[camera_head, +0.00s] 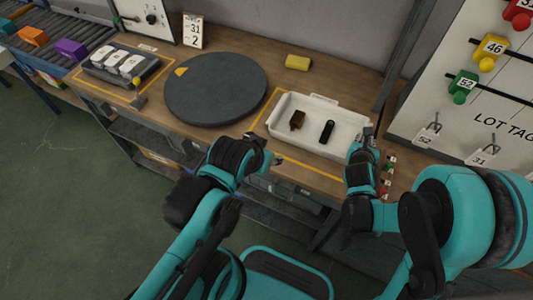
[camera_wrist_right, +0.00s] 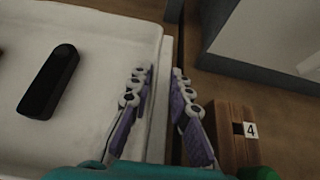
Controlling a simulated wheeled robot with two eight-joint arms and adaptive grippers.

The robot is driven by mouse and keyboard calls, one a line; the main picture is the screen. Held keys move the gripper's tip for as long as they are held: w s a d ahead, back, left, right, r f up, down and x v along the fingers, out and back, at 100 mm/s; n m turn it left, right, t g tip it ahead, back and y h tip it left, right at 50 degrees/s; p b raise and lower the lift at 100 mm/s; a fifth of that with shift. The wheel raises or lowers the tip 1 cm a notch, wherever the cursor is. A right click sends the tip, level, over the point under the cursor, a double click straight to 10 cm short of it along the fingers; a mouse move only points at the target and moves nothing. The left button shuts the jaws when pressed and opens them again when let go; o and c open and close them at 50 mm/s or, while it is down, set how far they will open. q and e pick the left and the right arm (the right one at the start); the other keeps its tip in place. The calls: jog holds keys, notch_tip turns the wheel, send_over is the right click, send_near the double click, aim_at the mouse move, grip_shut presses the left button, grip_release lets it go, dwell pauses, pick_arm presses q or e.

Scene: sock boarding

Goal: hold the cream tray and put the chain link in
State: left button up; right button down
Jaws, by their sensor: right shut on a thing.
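The cream tray (camera_head: 312,112) lies on the workbench at the centre right of the head view. It holds a small brown piece (camera_head: 297,120) and a dark elongated piece with rounded ends (camera_head: 328,131), both lying apart. The dark piece also shows in the right wrist view (camera_wrist_right: 48,82); I cannot tell which piece is the chain link. My right gripper (camera_head: 366,134) is shut on the tray's right wall, its fingers either side of the rim in the wrist view (camera_wrist_right: 158,76). My left gripper (camera_head: 264,151) is by the bench's front edge, left of the tray; its opening is unclear.
A dark round turntable (camera_head: 215,88) with a yellow piece on it lies left of the tray. A yellow block (camera_head: 298,62) is behind. A lot tag board (camera_head: 475,75) stands at right. A wooden block marked 4 (camera_wrist_right: 233,135) is right of my right gripper.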

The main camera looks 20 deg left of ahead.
jog(key=c, duration=1.3)
grip_release()
